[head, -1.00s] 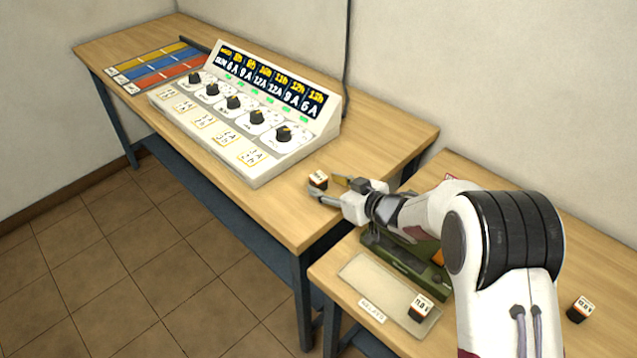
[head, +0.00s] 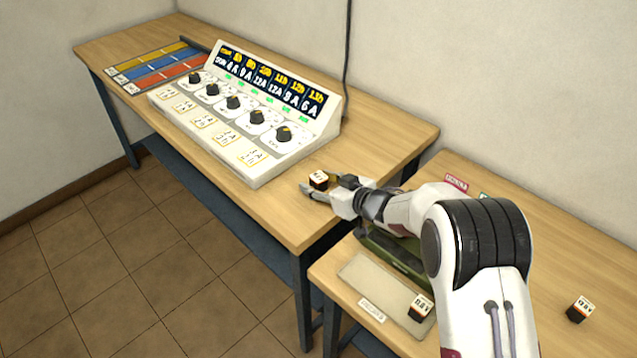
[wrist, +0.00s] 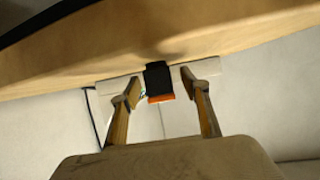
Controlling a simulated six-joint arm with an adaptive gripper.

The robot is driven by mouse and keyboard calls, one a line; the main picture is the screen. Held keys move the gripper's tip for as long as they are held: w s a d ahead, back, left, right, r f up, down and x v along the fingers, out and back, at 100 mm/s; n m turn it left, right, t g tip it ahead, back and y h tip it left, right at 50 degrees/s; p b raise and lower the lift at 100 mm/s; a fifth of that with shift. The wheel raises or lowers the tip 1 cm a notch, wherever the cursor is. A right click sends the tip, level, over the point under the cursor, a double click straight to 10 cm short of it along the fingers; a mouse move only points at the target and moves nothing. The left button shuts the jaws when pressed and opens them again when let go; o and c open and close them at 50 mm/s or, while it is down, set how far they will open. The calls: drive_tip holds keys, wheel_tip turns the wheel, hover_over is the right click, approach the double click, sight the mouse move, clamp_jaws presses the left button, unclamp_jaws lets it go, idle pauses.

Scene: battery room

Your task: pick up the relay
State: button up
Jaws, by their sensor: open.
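A relay (head: 319,181), a small black block with a white label on top, stands on the near right end of the long wooden bench. My gripper (head: 326,187) is open at this relay, low over the bench, with one finger on its near side. In the wrist view the relay (wrist: 158,79) shows black with an orange edge, between the two spread fingertips (wrist: 160,84). Gaps show on both sides of it there. The far finger is partly hidden in the head view. Two similar blocks stand on the right bench, one on a pale tray (head: 368,275) and one at the far right (head: 580,310).
A white console (head: 265,150) with knobs and displays stands left of the relay on the long bench (head: 290,215). A green device (head: 395,252) sits under my arm on the right bench. A gap separates the two benches. Coloured strips (head: 160,70) lie at the far left.

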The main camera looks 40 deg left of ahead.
sight(319, 177)
drive_tip(key=c, duration=1.3)
drive_tip(key=shift+o, duration=0.2)
drive_tip(key=shift+r, duration=5)
